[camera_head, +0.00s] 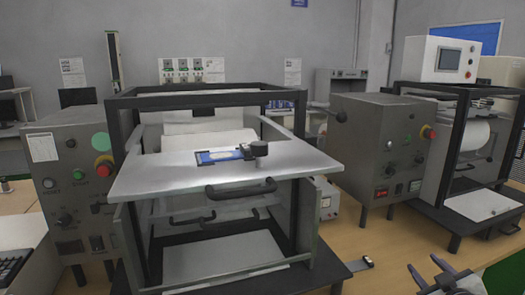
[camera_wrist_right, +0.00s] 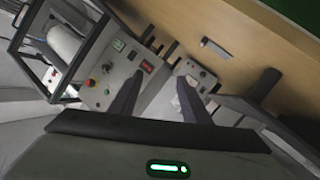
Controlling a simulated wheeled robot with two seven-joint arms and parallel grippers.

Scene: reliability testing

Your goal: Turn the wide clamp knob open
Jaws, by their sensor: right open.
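A dark, wide round knob (camera_head: 258,148) stands on the clamp at the right end of a blue card (camera_head: 218,156). The card lies on the flat metal plate (camera_head: 150,178) of the central test rig. My right gripper (camera_head: 424,266) is at the lower right of the head view, well to the right of and apart from the knob. Its two dark fingers are apart with nothing between them; they also show in the right wrist view (camera_wrist_right: 158,88). I cannot make out the knob in the wrist view. My left gripper is not in view.
A control box (camera_head: 70,185) with a red button flanks the rig on the left. Another grey control box (camera_head: 378,150) stands to its right, beside a second framed machine (camera_head: 455,180). A black handle (camera_head: 240,190) hangs at the plate's front. A small metal piece (camera_head: 359,265) lies on the wooden table.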

